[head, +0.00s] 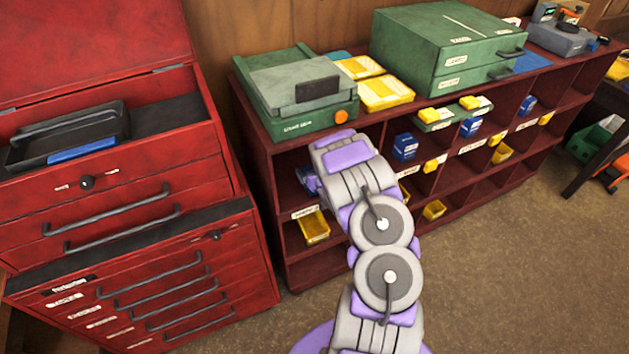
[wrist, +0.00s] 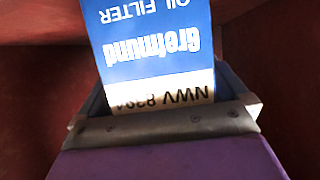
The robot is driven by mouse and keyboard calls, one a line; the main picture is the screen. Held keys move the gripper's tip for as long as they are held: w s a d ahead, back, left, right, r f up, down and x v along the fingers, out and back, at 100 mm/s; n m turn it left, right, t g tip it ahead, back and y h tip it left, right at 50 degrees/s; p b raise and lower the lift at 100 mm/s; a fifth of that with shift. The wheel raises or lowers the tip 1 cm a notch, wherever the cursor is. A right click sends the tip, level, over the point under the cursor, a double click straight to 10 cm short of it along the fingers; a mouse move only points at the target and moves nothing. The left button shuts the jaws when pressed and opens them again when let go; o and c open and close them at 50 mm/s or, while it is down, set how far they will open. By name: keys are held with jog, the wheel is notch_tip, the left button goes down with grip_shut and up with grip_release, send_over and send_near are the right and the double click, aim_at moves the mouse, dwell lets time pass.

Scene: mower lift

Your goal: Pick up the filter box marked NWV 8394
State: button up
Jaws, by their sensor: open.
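The filter box marked NWV 8394 (wrist: 155,60) fills the middle of the wrist view. It is blue and white, with "Grofmund" and "OIL FILTER" printed upside down. Its white end with the number is close to my gripper's palm. My gripper (wrist: 165,95) is open, with a finger on the left and right of the box. I cannot tell whether either finger touches it. In the head view my arm reaches into the upper left compartment of the red shelf (head: 290,272), and the gripper is mostly hidden behind my arm.
Dark red compartment walls surround the gripper in the wrist view. Other blue boxes (head: 405,147) and yellow bins (head: 314,226) sit in the shelf. Green cases (head: 450,45) stand on top. A red tool cabinet (head: 150,262) stands left. Floor on the right (head: 530,270) is clear.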

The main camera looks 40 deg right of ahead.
jog(key=shift+c, duration=0.4)
jog(key=shift+a+r, duration=0.1)
jog(key=shift+a, duration=0.15)
jog(key=c, duration=0.4)
jog(key=shift+d, duration=0.1)
jog(key=c, duration=0.8)
jog(key=shift+o, duration=0.2)
